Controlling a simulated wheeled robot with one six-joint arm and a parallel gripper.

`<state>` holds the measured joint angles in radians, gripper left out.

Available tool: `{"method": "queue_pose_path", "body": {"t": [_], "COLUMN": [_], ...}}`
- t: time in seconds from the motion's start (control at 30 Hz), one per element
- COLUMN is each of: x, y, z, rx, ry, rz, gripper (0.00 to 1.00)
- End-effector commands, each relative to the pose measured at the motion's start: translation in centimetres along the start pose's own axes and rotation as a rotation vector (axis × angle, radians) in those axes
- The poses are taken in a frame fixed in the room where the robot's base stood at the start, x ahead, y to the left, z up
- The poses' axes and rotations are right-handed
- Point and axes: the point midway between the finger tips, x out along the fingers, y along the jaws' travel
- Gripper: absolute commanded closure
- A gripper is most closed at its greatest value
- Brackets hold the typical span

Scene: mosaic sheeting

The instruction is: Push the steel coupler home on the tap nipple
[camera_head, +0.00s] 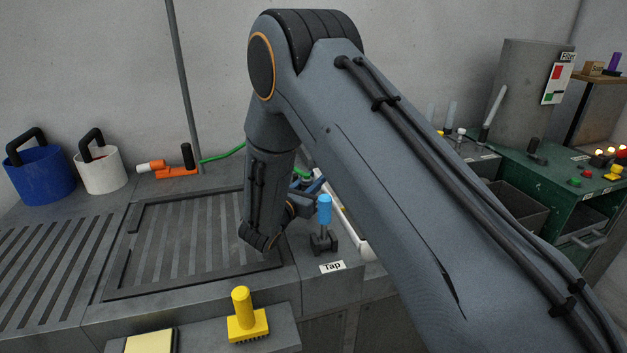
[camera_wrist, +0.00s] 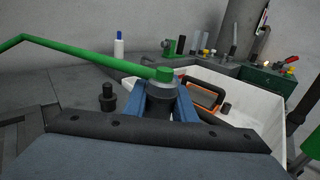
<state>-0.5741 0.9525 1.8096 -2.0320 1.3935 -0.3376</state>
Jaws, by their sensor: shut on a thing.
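My gripper (camera_wrist: 160,108) has its two blue fingers closed on the steel coupler (camera_wrist: 162,89), a grey collar with a green top where the green hose (camera_wrist: 80,55) joins it. In the head view my gripper (camera_head: 308,184) is mostly hidden behind my arm, and the hose (camera_head: 222,154) shows to its left. The tap (camera_head: 323,240) is a dark fitting with a blue handle (camera_head: 325,208) above the "Tap" label (camera_head: 332,267), in front of and right of my gripper. I cannot make out the nipple clearly, nor whether the coupler touches it.
A white tub (camera_wrist: 245,108) holding an orange-and-black item (camera_wrist: 203,97) lies beyond the fingers. A dark peg (camera_wrist: 107,97) stands left of them. A slatted grate (camera_head: 175,240) is left of my arm. A yellow brush (camera_head: 246,316) stands in front. A green bench (camera_head: 535,185) is at right.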

Motion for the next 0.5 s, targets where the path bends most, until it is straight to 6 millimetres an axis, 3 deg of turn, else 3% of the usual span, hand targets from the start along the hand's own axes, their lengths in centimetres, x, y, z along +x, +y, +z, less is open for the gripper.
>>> {"method": "queue_pose_path", "body": {"t": [0.5], "x": [0.0], "y": [0.0], "z": [-1.5], "rx": [-0.001], "ry": [0.000], "rz": [0.000], "gripper": [1.00]}}
